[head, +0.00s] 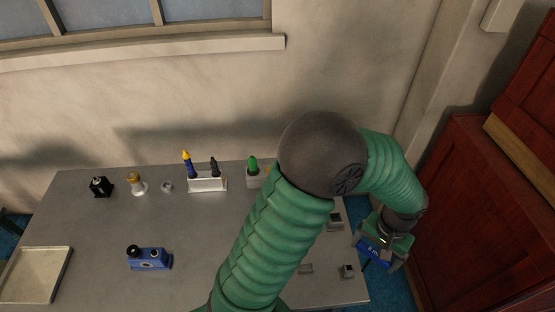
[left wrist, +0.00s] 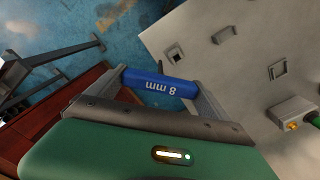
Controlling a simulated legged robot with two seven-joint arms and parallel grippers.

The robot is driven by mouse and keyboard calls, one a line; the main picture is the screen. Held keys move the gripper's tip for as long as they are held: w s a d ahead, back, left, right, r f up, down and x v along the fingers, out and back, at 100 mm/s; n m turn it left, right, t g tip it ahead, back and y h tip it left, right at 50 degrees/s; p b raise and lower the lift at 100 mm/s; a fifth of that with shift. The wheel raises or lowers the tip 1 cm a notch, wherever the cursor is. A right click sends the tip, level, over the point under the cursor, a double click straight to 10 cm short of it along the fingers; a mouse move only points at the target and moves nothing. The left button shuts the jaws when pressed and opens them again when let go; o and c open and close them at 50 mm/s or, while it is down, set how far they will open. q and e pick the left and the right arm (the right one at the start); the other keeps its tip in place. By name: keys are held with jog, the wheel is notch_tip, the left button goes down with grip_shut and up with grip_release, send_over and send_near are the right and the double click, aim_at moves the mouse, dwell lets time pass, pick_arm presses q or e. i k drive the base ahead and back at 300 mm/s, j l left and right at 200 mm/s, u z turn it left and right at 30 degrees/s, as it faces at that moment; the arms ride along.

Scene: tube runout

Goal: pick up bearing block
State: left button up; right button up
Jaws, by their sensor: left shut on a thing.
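My left gripper (head: 380,256) hangs past the table's right edge, at the end of my green arm. It is shut on a blue block (head: 374,251). In the left wrist view the blue block (left wrist: 158,83) lies across between the two fingers and is marked "8 mm". It is clear of the table, with blue floor and the table edge beyond it. Another blue block (head: 150,259), with a black knob and a round face, sits on the table at the left front. The frames do not show for sure which is the bearing block.
On the grey table (head: 105,225) stand a shallow tray (head: 38,275), a black block (head: 100,187), a brass-topped piece (head: 137,184) and a white holder (head: 207,184) with pens. Small grey blocks (head: 347,271) lie at the right. A red cabinet (head: 470,200) stands close right of my gripper.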

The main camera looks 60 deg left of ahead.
aim_at(146, 261)
jog(key=k+j, duration=0.15)
jog(key=k, duration=0.2)
jog(key=k+j, duration=0.15)
jog(key=k, duration=0.25)
jog(key=k+j+u, duration=0.1)
jog(key=k, duration=0.3)
